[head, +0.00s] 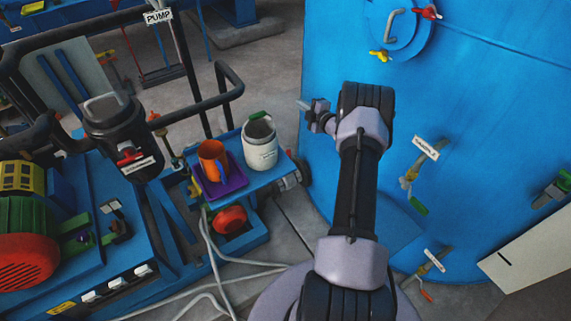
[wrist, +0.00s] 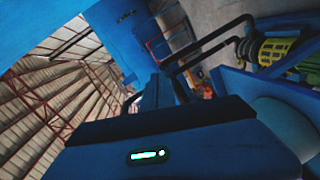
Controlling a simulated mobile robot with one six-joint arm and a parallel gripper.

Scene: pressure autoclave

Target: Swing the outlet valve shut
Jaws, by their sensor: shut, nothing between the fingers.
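The blue autoclave tank (head: 345,50) fills the right of the head view. A tagged valve with a green handle (head: 418,208) sits on its side, right of my arm. A lower tagged valve has an orange-red handle (head: 427,295). The tags are too small to read surely, so I cannot tell which is the outlet valve. My gripper (head: 305,105) is shut and empty, pointing left beside the tank's left edge, apart from both valves.
A blue cart (head: 270,178) carries an orange jug (head: 212,160) and a white canister (head: 260,145) left of my gripper. The pump unit (head: 70,230) stands farther left. A white hose (head: 215,260) lies on the floor. A pale panel (head: 530,262) is at lower right.

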